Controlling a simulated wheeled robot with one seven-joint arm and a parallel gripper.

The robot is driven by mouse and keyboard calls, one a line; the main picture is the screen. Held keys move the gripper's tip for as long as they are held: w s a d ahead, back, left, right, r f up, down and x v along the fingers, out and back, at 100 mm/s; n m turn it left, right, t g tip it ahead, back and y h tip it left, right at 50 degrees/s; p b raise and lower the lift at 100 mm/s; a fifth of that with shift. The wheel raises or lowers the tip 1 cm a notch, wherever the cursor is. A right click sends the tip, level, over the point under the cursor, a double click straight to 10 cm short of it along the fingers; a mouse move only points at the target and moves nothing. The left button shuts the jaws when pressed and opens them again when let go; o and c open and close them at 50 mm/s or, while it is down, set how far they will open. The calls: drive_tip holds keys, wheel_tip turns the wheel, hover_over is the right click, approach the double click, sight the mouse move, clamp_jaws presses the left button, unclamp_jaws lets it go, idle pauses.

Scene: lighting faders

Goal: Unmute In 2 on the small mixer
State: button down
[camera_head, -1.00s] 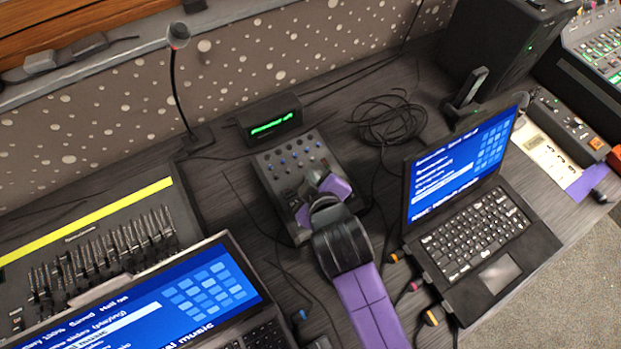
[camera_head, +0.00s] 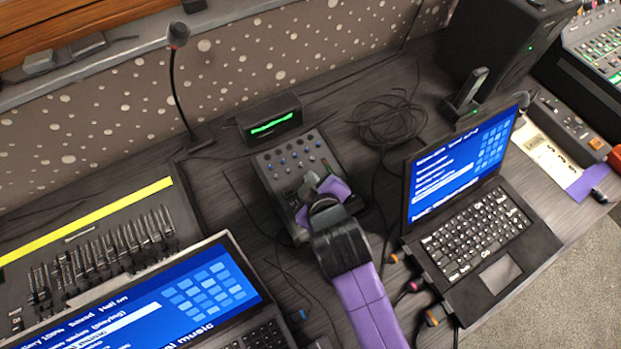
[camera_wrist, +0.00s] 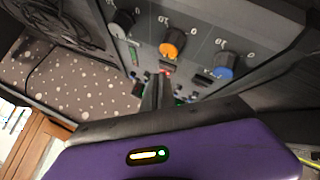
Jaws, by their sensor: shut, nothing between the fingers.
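The small mixer (camera_head: 265,172) is a dark grey box with rows of blue and pale knobs, on the desk in the middle of the head view. My gripper (camera_head: 313,181) is over its front right part and hides that area. In the wrist view, my gripper (camera_wrist: 158,88) is shut and empty, its thin dark fingers pointing at the mixer panel near small buttons and a red light (camera_wrist: 167,73). An orange knob (camera_wrist: 172,46), a blue knob (camera_wrist: 222,66) and a grey knob (camera_wrist: 121,21) show beyond. Contact with a button cannot be told. Channel labels are not readable.
A small green-lit display (camera_head: 270,122) stands behind the mixer. A gooseneck microphone (camera_head: 176,85) is at left, coiled cable (camera_head: 390,122) at right. Laptops stand at right (camera_head: 475,230) and front left (camera_head: 200,300). A larger fader desk (camera_head: 100,245) lies at left.

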drive_tip(key=shift+r, duration=0.1)
drive_tip(key=shift+r+p, duration=0.4)
drive_tip(key=shift+p, duration=0.3)
drive_tip(key=r+p, duration=0.6)
drive_tip(key=shift+s+d, duration=0.2)
drive_tip(key=shift+s, duration=0.15)
idle(0.5)
